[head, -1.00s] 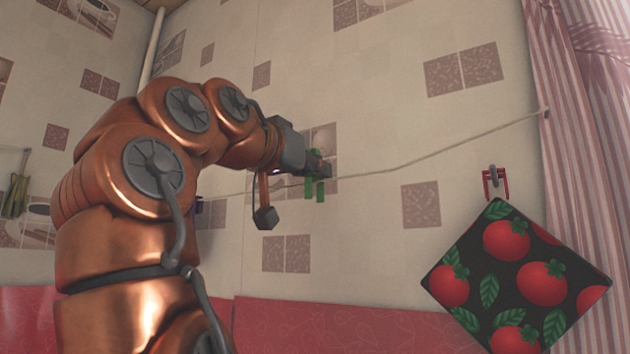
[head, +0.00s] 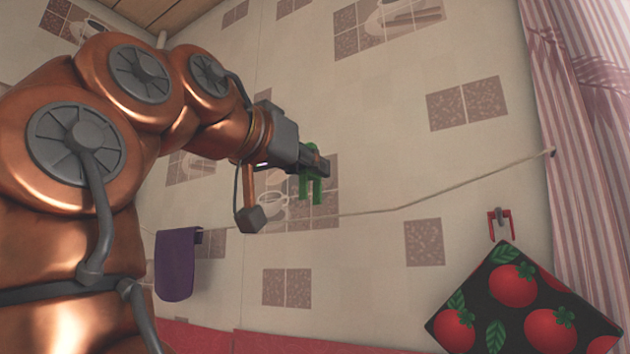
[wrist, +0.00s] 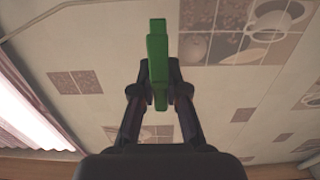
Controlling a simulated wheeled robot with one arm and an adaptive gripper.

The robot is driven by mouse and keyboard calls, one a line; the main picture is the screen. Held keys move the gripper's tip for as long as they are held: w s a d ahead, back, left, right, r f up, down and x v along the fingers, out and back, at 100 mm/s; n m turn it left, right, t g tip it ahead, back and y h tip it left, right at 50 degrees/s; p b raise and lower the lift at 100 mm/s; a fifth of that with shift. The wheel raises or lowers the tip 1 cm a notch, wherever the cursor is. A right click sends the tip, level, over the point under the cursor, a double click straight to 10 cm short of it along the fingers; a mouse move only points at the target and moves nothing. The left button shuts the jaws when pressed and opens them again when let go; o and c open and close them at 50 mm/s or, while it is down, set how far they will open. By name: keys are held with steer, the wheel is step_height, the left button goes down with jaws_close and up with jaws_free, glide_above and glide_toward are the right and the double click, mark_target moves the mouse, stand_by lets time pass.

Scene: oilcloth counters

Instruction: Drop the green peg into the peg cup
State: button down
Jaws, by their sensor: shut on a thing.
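The green peg (head: 317,188), with two legs hanging down, is in the jaws of my gripper (head: 324,166) in the head view. The gripper is shut on it and holds it a little above the cord in the picture, in front of the tiled wall. In the wrist view the green peg (wrist: 157,52) stands out upright between the two dark fingers of my gripper (wrist: 160,92). The peg cup is not in view.
A pale cord (head: 440,196) runs along the wall to a hook at the right. A purple cloth (head: 178,265) hangs at the left. A tomato-print pot holder (head: 525,305) hangs under a red peg (head: 491,226) near the striped curtain (head: 585,130).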

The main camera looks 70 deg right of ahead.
steer(key=s+a, duration=0.2)
steer(key=a, duration=0.7)
steer(key=shift+s+r+p, duration=0.15)
steer(key=shift+r+p, duration=0.2)
steer(key=shift+r, duration=0.1)
